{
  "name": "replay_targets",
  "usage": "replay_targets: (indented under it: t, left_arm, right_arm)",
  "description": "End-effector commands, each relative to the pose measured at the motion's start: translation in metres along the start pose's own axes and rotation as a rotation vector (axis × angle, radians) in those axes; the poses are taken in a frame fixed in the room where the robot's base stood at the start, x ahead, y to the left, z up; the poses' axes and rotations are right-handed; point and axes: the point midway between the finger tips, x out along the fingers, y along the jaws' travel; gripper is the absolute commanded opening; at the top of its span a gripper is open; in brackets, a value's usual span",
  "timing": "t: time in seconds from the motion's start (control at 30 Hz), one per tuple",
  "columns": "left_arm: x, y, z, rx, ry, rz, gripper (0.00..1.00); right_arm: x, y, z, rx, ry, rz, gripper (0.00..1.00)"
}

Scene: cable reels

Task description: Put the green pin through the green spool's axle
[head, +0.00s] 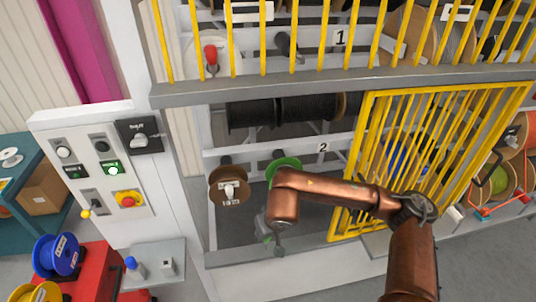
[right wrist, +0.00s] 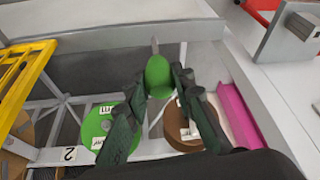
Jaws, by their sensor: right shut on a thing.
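The green spool (head: 284,166) sits in the lower bay of the rack beside label 2, partly hidden by my right arm. It also shows in the right wrist view (right wrist: 108,118), left of the brown spool (right wrist: 180,128). My right gripper (right wrist: 158,85) is shut on the green knob of the green pin (right wrist: 158,72). A short grey end of the pin shows beyond the knob. In the head view the right gripper (head: 265,226) is low in front of the bay, below the green spool and apart from it. The spool's axle is hard to make out. My left gripper is not in view.
A yellow barred gate (head: 432,150) stands open right of the bay. The brown spool (head: 229,186) hangs to the left. A control panel (head: 100,165) and a small shelf (head: 150,285) with a blue-topped pin (head: 133,268) are further left. Yellow bars cover the upper bay.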

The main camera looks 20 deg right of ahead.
Motion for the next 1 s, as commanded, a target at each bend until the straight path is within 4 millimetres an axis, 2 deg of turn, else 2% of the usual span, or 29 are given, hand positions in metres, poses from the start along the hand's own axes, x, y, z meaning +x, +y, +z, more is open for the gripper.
replay_targets:
  t: [0.17,0.2,0.27,0.4,0.5,0.6,0.7,0.83,1.0]
  left_arm:
    - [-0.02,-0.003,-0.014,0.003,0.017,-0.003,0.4]
    - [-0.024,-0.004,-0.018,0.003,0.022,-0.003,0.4]
    - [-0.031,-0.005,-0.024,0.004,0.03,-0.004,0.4]
    - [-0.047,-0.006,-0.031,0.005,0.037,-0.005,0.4]
    - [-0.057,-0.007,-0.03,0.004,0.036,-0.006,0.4]
    - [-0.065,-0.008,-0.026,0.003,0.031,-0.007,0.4]
    - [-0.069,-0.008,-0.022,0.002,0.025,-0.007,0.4]
    - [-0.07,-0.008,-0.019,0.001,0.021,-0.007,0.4]
    - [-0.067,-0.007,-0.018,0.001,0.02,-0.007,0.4]
  right_arm:
    - [-0.007,0.029,-0.08,0.056,0.0,0.018,0.0]
    - [-0.008,0.04,-0.101,0.069,0.0,0.023,0.0]
    - [-0.009,0.058,-0.13,0.088,-0.001,0.03,0.0]
    - [-0.008,0.11,-0.187,0.134,-0.002,0.05,0.0]
    - [-0.003,0.148,-0.214,0.162,-0.004,0.062,0.0]
    - [0.003,0.181,-0.229,0.181,-0.004,0.072,0.0]
    - [0.008,0.202,-0.236,0.192,-0.003,0.078,0.0]
    - [0.012,0.214,-0.239,0.196,-0.001,0.081,0.0]
    - [0.016,0.216,-0.237,0.196,-0.001,0.082,0.0]
